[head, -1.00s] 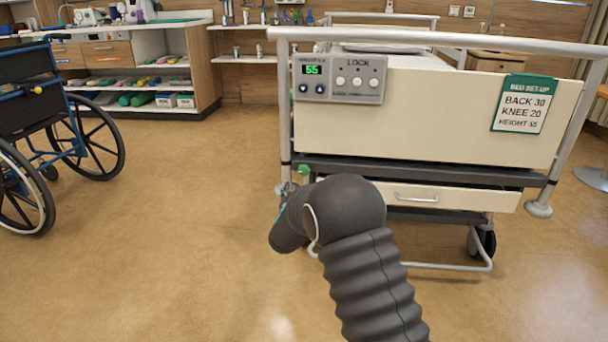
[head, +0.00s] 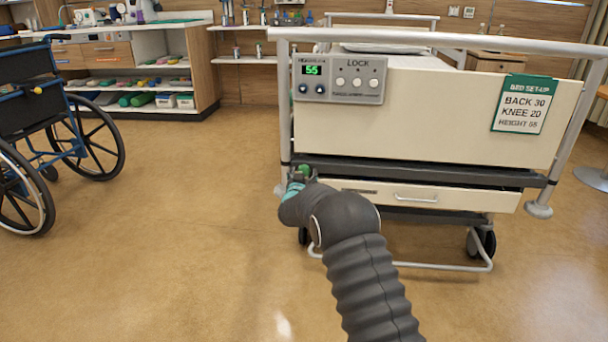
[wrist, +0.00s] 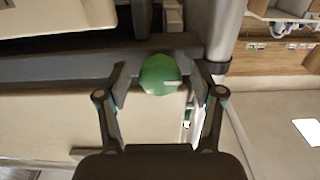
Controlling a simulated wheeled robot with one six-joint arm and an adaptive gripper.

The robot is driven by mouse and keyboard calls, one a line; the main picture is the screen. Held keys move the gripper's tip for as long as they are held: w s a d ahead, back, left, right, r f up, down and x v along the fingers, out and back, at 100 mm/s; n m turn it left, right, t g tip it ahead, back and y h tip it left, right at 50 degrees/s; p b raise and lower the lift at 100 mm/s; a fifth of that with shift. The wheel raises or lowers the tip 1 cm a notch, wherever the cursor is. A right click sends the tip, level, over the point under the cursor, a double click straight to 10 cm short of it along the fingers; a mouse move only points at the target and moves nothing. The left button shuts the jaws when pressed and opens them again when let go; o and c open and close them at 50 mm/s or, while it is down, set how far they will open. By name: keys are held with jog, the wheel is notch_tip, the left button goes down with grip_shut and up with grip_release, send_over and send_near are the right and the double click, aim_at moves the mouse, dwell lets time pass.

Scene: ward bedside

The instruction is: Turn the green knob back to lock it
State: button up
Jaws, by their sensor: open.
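The green knob (head: 304,171) sits at the left front corner of the bed's dark lower frame. In the wrist view my gripper (wrist: 161,88) is open, with one finger on each side of the knob. Gaps show between the fingers and the knob, so it is not gripped.
The bed's panel (head: 430,115) stands above the knob, with a display reading 55 and a LOCK panel (head: 356,83). A sign (head: 523,103) reads back 30, knee 20, height 55. A drawer (head: 450,196) is below. A wheelchair (head: 60,120) stands left, with clear floor between.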

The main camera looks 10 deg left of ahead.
jog(key=c, duration=1.1)
jog(key=shift+m+b, duration=0.3)
jog(key=shift+b, duration=0.15)
jog(key=m+b, duration=0.3)
jog(key=m, duration=0.4)
jog(key=shift+r, duration=0.1)
jog(key=m, duration=1)
jog(key=shift+m, duration=0.3)
